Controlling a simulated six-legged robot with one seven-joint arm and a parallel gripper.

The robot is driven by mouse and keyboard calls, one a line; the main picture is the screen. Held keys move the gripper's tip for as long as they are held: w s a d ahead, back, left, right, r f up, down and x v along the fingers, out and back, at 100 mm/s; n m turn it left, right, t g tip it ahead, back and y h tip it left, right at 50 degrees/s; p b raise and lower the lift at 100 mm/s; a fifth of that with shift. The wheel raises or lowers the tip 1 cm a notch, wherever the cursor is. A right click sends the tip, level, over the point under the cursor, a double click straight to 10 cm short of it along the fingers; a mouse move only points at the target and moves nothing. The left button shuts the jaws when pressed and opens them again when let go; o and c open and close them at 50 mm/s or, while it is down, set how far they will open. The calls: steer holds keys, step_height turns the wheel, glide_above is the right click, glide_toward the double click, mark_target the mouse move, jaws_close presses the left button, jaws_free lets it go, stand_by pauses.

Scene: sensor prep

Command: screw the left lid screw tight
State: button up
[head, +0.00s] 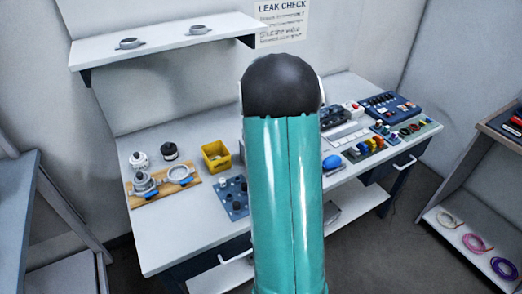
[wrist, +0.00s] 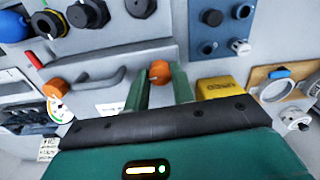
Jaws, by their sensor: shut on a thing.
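An orange lid screw (wrist: 159,71) sits between the tips of my gripper's two green fingers in the wrist view. My gripper (wrist: 159,77) is shut on it. A second orange screw (wrist: 54,88) stands at the other end of the light grey lid, on the left in the wrist view, free of the fingers. A dark grey handle (wrist: 97,88) runs along the lid between the two screws. In the head view my teal arm hides the gripper, the lid and both screws. I cannot tell how far the held screw is turned in.
A yellow bin (head: 216,156) and a blue panel with knobs (head: 232,195) stand close beside the lid. A wooden board with ring clamps (head: 165,186) lies at the bench's left. Coloured parts (head: 362,148) and a blue case (head: 390,107) crowd the right. The front-left bench (head: 165,240) is clear.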

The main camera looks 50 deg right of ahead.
steer(key=m, duration=0.4)
steer(key=shift+w+a+m, duration=0.1)
steer(key=shift+w+m, duration=0.05)
steer(key=shift+m, duration=0.15)
steer(key=m, duration=1.4)
stand_by(0.3)
steer(key=o, duration=1)
steer(key=shift+r, duration=0.1)
